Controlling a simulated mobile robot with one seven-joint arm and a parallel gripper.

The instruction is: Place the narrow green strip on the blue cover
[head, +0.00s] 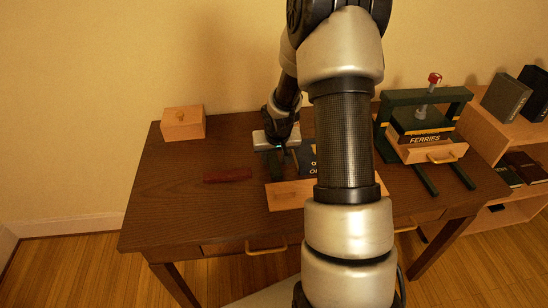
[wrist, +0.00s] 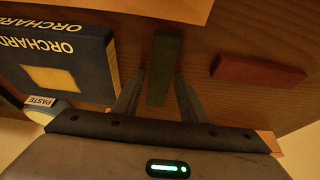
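The narrow green strip (wrist: 166,60) lies on the desk in the wrist view, to the right of the blue cover and left of a red strip. In the head view, the green strip (head: 276,166) is partly hidden by my gripper. The blue cover (wrist: 97,62), lettered ORCHARD with a yellow panel, lies flat; its visible part in the head view (head: 308,153) is partly behind my arm. My gripper (wrist: 160,76) is open, with one finger on each side of the green strip. In the head view my gripper (head: 281,156) is low over the desk.
A red strip (head: 228,175) lies left of my gripper. A wooden board (head: 284,196) lies in front. A paste jar (wrist: 40,110) stands near the blue cover. A wooden box (head: 183,124) is back left; a green press (head: 424,98) stands right. The desk's left front is clear.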

